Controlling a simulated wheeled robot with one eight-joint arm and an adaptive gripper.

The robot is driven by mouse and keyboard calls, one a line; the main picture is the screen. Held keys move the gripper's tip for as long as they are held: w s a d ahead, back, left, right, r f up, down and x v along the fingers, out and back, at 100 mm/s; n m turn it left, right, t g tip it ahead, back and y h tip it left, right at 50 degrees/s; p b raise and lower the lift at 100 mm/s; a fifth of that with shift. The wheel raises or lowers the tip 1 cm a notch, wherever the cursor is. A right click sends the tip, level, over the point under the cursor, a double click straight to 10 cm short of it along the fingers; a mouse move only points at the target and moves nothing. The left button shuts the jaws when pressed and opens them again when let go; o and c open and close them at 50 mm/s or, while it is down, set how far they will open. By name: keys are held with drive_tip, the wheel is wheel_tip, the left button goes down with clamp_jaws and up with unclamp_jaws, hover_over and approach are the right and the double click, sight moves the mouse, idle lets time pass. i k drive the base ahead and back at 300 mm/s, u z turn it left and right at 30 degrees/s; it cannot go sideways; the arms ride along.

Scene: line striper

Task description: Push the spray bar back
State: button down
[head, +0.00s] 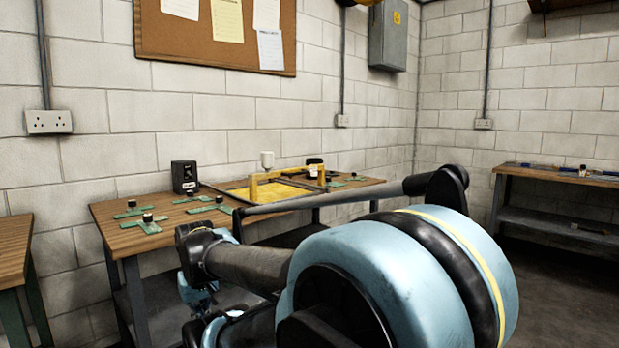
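A yellow bar (288,172), which looks like the spray bar, spans a shallow yellow tray (236,190) with a dark frame on the wooden table. A white cup (267,160) stands on its left end, and a pale labelled part (313,172) sits near its right end. The bar is small here, so how far along the tray it sits is hard to judge. My arm fills the lower middle and hides the table's front right part. My gripper's fingers do not show.
A black box (184,177) stands at the table's back left. Several green flat pieces with black knobs (148,220) lie around the tray. Another bench (14,250) is at the left edge, and a workbench (560,174) stands at right. Open floor (565,295) shows at lower right.

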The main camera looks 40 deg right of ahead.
sight(266, 157)
drive_tip(key=z, duration=1.05)
